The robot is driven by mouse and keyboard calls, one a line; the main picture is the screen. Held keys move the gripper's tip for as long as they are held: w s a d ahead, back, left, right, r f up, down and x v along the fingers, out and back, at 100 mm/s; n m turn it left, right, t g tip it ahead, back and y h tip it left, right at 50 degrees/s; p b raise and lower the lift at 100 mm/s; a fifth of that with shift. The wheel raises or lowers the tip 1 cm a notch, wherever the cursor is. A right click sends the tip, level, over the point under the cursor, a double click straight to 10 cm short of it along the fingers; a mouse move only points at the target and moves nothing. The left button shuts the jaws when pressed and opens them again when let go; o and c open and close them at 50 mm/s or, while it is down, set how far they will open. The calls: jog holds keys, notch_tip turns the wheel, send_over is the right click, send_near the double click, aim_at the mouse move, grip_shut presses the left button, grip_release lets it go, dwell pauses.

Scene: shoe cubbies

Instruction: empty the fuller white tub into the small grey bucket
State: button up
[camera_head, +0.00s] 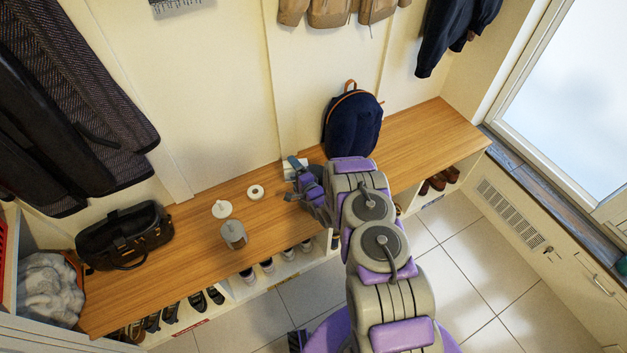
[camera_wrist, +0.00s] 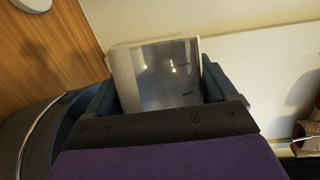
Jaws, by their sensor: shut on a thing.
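My gripper (camera_head: 297,172) is above the back of the wooden bench, left of the backpack. In the head view the tub is mostly hidden by my gripper. The small grey bucket (camera_head: 234,236) stands upright on the bench to the left, near the front edge. A white round thing with a raised middle (camera_head: 222,209) and a small white ring-shaped thing (camera_head: 256,192) are behind it.
A black bag (camera_head: 124,236) sits at the bench's left end, and a navy backpack (camera_head: 352,122) leans on the wall right of my gripper. Shoes fill cubbies under the bench (camera_head: 430,137). Bare bench lies between bucket and gripper.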

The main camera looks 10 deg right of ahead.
aim_at(286, 171)
jog(key=shift+a+f, duration=0.1)
jog(key=shift+a, duration=0.05)
jog(key=shift+a+r+n+h+p, duration=0.2)
jog(key=shift+r+n+h+p, duration=0.1)
jog(key=shift+r+n+p, duration=0.5)
jog(key=shift+a+f+n+g, duration=0.4)
jog(key=shift+a+f+n, duration=0.2)
jog(key=shift+a+f, duration=0.25)
jog(key=shift+a+r+n+h+p, duration=0.1)
jog(key=shift+a+n+h+p, duration=0.15)
jog(key=shift+h+p, duration=0.3)
jog(key=shift+r+n+g+h+p, duration=0.3)
jog(key=shift+r+n+h+p, duration=0.25)
jog(key=shift+n+p, duration=0.4)
jog(key=shift+f+n+h, duration=0.4)
jog(key=shift+f+n, duration=0.3)
jog(key=shift+f, duration=0.05)
jog(key=shift+a+r+n+g+h+p, duration=0.1)
jog(key=shift+r+n+g+h+p, duration=0.2)
jog(key=shift+n+h+p, duration=0.15)
jog(key=shift+a+f+n+h+b, duration=0.85)
jog(key=shift+a+f+n+h, duration=0.1)
jog(key=shift+n, duration=0.35)
jog(key=shift+a+f+n+h+b, duration=0.8)
jog(key=shift+a+f+n, duration=0.15)
jog(key=shift+n, duration=0.3)
